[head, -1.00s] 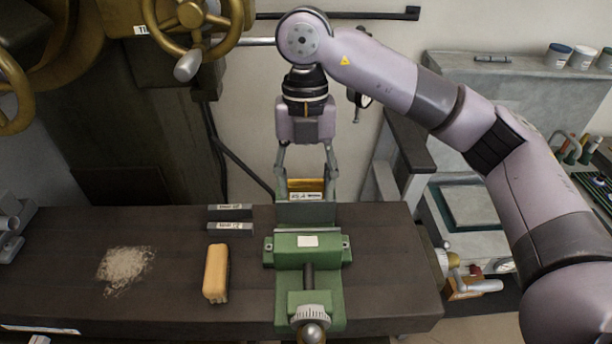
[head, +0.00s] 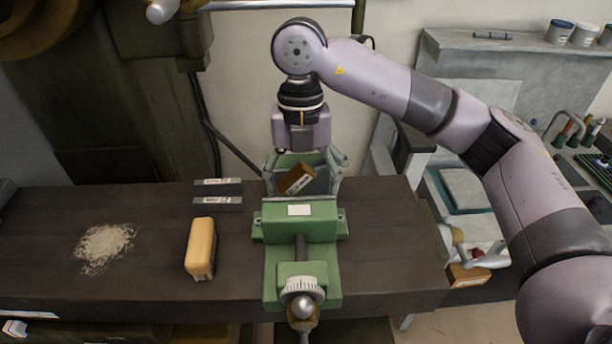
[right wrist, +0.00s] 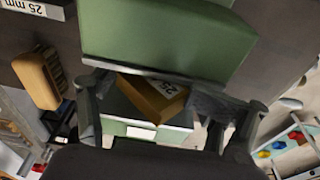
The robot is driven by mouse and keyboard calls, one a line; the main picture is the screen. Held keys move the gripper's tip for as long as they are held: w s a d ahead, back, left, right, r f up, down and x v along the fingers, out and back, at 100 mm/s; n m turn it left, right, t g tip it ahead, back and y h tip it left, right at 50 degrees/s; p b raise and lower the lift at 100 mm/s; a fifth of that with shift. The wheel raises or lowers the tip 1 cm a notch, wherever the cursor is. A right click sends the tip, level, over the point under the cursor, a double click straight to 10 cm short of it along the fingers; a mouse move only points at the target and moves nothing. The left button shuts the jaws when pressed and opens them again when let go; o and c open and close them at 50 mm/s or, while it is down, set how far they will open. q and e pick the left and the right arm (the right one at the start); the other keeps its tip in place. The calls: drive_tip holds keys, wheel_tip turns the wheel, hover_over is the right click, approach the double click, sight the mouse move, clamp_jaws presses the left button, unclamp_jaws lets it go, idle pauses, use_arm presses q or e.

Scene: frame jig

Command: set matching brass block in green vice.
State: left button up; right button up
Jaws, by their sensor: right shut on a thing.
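The brass block (head: 297,180) carries a white label; in the right wrist view the block (right wrist: 155,97) shows part of a marking, "25". The green vice (head: 300,224) stands at the bench's front, with its rear jaw behind the block and its front jaw nearer me. My right gripper (head: 304,178) is shut on the block, reaching down over the vice from behind. The block looks tilted between the fingers, at the space between the jaws. Whether it touches the vice floor is hidden. My left gripper is not in view.
Two grey labelled bars (head: 218,190) lie left of the vice; one label reads "25 mm" in the right wrist view. A tan brush (head: 200,247) and a pile of shavings (head: 104,246) lie farther left on the dark bench (head: 140,292). A vertical machine stands behind.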

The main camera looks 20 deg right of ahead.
drive_tip(key=shift+w+a+f, duration=0.25)
drive_tip(key=shift+a+f, duration=0.05)
clamp_jaws()
drive_tip(key=shift+a, duration=0.15)
drive_tip(key=shift+s, duration=0.15)
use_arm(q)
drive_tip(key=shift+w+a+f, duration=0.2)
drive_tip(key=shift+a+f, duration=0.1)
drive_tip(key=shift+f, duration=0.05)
use_arm(e)
drive_tip(key=shift+o, duration=1.7)
unclamp_jaws()
drive_tip(key=shift+f, duration=0.1)
drive_tip(key=o, duration=0.4)
drive_tip(key=shift+a, duration=0.15)
drive_tip(key=o, duration=0.4)
drive_tip(key=shift+d, duration=0.45)
drive_tip(key=shift+o, duration=0.2)
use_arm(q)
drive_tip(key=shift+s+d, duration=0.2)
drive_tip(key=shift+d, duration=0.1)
